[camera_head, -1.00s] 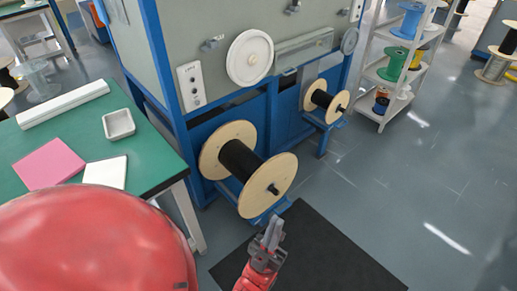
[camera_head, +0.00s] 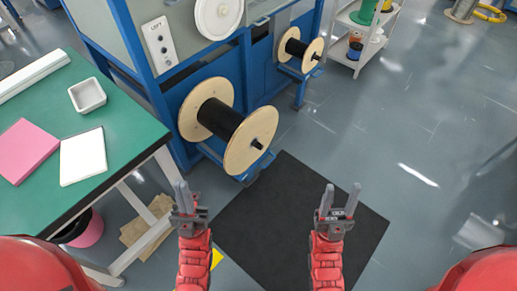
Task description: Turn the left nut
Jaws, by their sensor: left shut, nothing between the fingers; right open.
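A dark nut (camera_head: 257,144) sits at the middle of the near wooden flange of the large left spool (camera_head: 237,150), which carries black cable. A smaller spool (camera_head: 311,55) with black cable stands further back to the right, with a small dark hub (camera_head: 316,57) on its flange. My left gripper (camera_head: 183,187) is shut and empty, below and left of the large spool, apart from the nut. My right gripper (camera_head: 342,190) is open and empty above the black mat, to the right of and below the nut. Nothing hides the nut.
A green table (camera_head: 120,118) with a white tray (camera_head: 87,95), pink sheet and white pad stands at the left. The blue machine frame (camera_head: 170,90) is behind the large spool. A black mat (camera_head: 290,225) lies on the floor. A white shelf (camera_head: 362,45) stands at the back. The right floor is clear.

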